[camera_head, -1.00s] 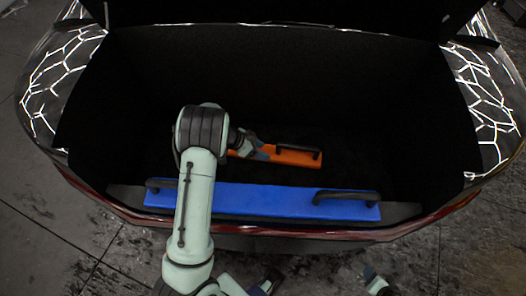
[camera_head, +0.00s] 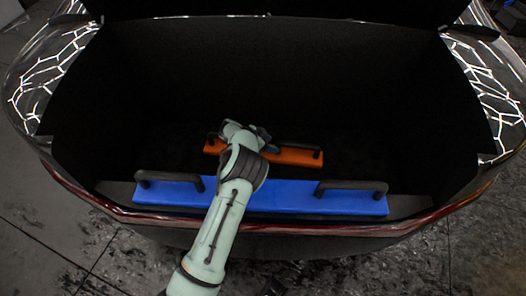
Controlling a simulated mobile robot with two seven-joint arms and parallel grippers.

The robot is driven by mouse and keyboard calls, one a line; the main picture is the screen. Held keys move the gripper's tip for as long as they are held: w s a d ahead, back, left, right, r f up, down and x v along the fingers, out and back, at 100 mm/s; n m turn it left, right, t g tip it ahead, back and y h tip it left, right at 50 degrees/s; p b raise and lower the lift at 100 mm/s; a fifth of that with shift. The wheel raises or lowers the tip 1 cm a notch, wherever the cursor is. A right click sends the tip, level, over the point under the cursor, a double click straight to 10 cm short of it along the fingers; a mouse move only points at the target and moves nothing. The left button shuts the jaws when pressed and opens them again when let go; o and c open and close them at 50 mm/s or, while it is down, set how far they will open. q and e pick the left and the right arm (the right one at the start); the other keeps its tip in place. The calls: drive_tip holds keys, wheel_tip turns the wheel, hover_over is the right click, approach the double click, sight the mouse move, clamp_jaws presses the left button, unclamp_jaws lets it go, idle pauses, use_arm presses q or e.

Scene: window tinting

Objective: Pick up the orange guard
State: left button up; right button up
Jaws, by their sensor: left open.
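The orange guard (camera_head: 296,156) is a flat orange bar with black handles. It lies on the dark floor of the car's open trunk, behind a blue guard. My left gripper (camera_head: 262,137) is over the middle of the orange guard, at its far edge, with its jaws open. My left arm crosses over the blue guard and hides the middle part of the orange guard. I cannot tell whether the fingers touch it. My right gripper does not show clearly.
The longer blue guard (camera_head: 290,200), with two black handles, lies along the trunk's front sill. The trunk sides and raised lid frame the space. The dark trunk floor around the orange guard looks clear.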

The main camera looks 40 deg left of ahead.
sight(278, 146)
use_arm(q)
drive_tip(key=x, duration=0.5)
drive_tip(key=shift+d+f+b, duration=0.1)
drive_tip(key=shift+d+b, duration=0.15)
drive_tip(key=shift+b, duration=0.1)
drive_tip(key=shift+w, duration=0.1)
clamp_jaws()
